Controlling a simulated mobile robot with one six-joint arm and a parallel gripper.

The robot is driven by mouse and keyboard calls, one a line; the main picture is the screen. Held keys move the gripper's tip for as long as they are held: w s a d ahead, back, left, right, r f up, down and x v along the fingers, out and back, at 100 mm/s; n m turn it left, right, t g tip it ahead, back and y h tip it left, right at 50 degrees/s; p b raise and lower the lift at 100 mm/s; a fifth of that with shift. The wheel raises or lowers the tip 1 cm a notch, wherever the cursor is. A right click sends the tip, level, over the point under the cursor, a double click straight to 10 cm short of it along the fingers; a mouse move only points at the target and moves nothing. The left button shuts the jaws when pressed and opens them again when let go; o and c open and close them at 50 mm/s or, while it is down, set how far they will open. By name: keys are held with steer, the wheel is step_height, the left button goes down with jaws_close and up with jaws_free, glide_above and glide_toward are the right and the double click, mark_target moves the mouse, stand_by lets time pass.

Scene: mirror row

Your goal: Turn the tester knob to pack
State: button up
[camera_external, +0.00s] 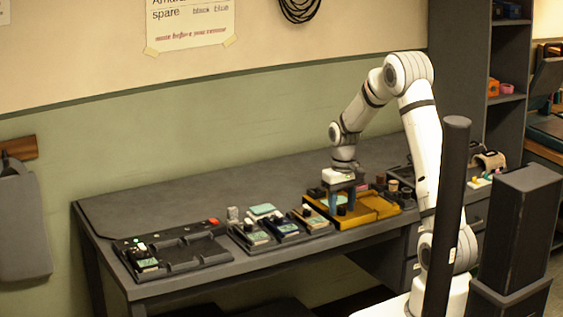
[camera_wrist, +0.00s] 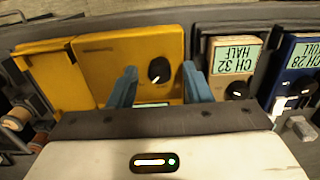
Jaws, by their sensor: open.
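The yellow tester (camera_external: 370,213) lies on the bench under my gripper (camera_external: 342,202). In the wrist view the tester (camera_wrist: 101,62) has a black round knob (camera_wrist: 158,70) with a white pointer mark toward its lower left. A small display (camera_wrist: 152,104) near the knob is mostly hidden by my gripper body, so its text is unreadable. My gripper (camera_wrist: 160,70) is open, with its two blue fingers pointing at the tester, one on each side of the knob. There is a clear gap between each finger and the knob in that view.
A beige unit (camera_wrist: 231,70) reading CH 32 HALF and a blue unit (camera_wrist: 297,70) reading CH 28 FULL stand beside the tester. A black slotted tray (camera_external: 182,252) is at the bench's left. Small spools (camera_wrist: 15,119) are at the wrist view's left. The bench's back (camera_external: 230,190) is clear.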

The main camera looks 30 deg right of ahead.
mark_target(342, 208)
steer(key=shift+r, duration=3.9)
steer(key=shift+r, duration=0.1)
steer(key=s+a+r+t, duration=0.1)
steer(key=s+r, duration=0.1)
steer(key=s, duration=0.6)
steer(key=s+a+r+p, duration=0.1)
steer(key=s+a+r, duration=0.1)
steer(key=s, duration=0.6)
steer(key=s+a+r+t, duration=0.1)
steer(key=s+r, duration=0.3)
steer(key=s, duration=0.5)
steer(key=shift+a+t+p, duration=0.3)
steer(key=shift+a+p, duration=0.1)
steer(key=shift+a, duration=0.25)
steer(key=shift+r, duration=0.1)
steer(key=shift+c, duration=0.3)
